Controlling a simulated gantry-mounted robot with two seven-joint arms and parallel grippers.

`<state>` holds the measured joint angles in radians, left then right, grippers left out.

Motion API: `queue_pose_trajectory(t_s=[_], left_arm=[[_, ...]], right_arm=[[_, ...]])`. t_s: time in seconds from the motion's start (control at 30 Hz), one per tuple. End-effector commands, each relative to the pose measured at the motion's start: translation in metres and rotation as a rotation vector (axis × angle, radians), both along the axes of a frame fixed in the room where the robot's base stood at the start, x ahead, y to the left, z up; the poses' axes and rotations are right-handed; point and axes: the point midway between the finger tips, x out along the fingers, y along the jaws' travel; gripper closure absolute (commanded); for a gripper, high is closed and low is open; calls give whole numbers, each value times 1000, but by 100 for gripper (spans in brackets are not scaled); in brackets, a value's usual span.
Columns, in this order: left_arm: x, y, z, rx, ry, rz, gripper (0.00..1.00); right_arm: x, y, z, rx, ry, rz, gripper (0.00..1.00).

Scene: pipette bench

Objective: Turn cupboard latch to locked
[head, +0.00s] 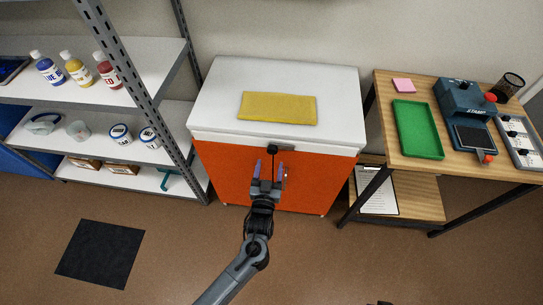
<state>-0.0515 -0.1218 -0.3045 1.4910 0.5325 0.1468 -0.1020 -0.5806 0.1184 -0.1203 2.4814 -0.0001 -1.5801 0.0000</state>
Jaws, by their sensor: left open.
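The cupboard (220,165) has orange doors and a white top, and stands against the wall in the middle of the head view. A small black piece (272,149), which looks like the latch, sits at the top middle of the doors' front. My left gripper (271,168) is in front of the doors, open, with its two purple-blue fingers pointing up toward the black piece. No contact between them can be made out. A pale metal handle shows just right of the gripper. The gripper hides part of the door seam. My right gripper is not clearly in view.
A yellow folded cloth (277,107) lies on the cupboard top. A grey shelf rack (170,130) with bottles and jars stands left. A wooden table (385,150) with a green tray (418,129) and a stamp machine stands right. A black mat (100,253) lies on the open floor.

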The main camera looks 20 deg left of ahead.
Motion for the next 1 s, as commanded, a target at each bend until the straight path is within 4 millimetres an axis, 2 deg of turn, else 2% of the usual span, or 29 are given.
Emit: queue_pose_trajectory(t_s=[0.1, 0.33, 0.53, 0.8, 0.87, 1.0], left_arm=[[20, 5, -2, 0, -2, 1, 36], [46, 11, -1, -1, -2, 0, 36], [55, 13, 0, -1, 0, 0, 36], [56, 13, 0, -1, 0, 0, 36], [56, 13, 0, -1, 0, 0, 43], [56, 13, 0, -1, 0, 0, 65]], right_arm=[[0, 0, -8, 0, 0, 0, 100], [0, 0, -15, 0, 0, 0, 100], [0, 0, -17, 0, 1, 0, 100], [0, 0, -17, 0, 1, 0, 100], [0, 0, -17, -1, 1, 0, 100], [0, 0, -17, -1, 1, 1, 100]])
